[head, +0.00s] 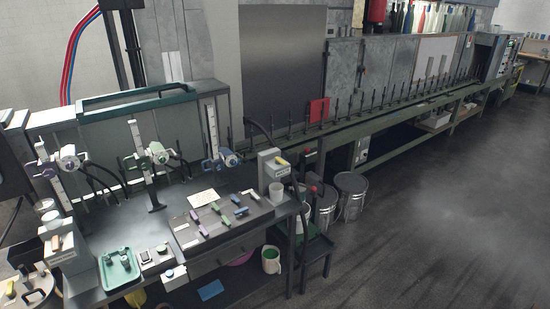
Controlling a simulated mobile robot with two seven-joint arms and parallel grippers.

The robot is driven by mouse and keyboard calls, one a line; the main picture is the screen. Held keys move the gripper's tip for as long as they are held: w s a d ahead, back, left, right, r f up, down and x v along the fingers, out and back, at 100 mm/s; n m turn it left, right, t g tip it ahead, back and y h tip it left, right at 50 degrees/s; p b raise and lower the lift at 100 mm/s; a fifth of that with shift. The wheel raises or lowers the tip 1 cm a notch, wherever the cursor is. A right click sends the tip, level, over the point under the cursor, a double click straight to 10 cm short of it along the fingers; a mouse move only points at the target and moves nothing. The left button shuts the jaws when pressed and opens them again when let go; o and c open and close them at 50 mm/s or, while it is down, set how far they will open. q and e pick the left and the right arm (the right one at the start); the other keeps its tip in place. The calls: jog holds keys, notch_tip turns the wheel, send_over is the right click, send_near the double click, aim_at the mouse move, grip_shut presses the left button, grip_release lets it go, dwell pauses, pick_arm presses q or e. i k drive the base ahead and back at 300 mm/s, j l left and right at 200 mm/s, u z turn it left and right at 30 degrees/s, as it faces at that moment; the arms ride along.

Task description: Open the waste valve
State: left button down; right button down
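No part labelled as the waste valve can be read at this size, so I cannot tell which one it is. Several small coloured handles (222,220), green, purple and blue, lie on a dark panel (187,238) at the right of the workbench. Whether any valve is open or shut cannot be told. Neither of my grippers shows in this view.
A green tray (119,269) and small button boxes (147,258) stand on the bench front. Valve heads (220,160) on upright rails line its back. Metal drums (351,193) stand on the floor to the right, near a long spindle line (400,112). The grey floor (440,220) at right is clear.

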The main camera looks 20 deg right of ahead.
aim_at(278, 160)
jog(key=i+l+u, duration=0.25)
jog(key=i+l, duration=0.15)
jog(key=l, duration=0.2)
jog(key=i+l+u, duration=0.25)
jog(key=l, duration=0.35)
jog(key=i+l+u, duration=0.1)
jog(key=i+l, duration=0.15)
jog(key=i+l+u, duration=0.15)
jog(key=l, duration=0.3)
jog(key=i+l+u, duration=0.1)
jog(key=l, duration=0.3)
jog(key=i+l+u, duration=0.15)
jog(key=l, duration=0.2)
jog(key=k, duration=0.05)
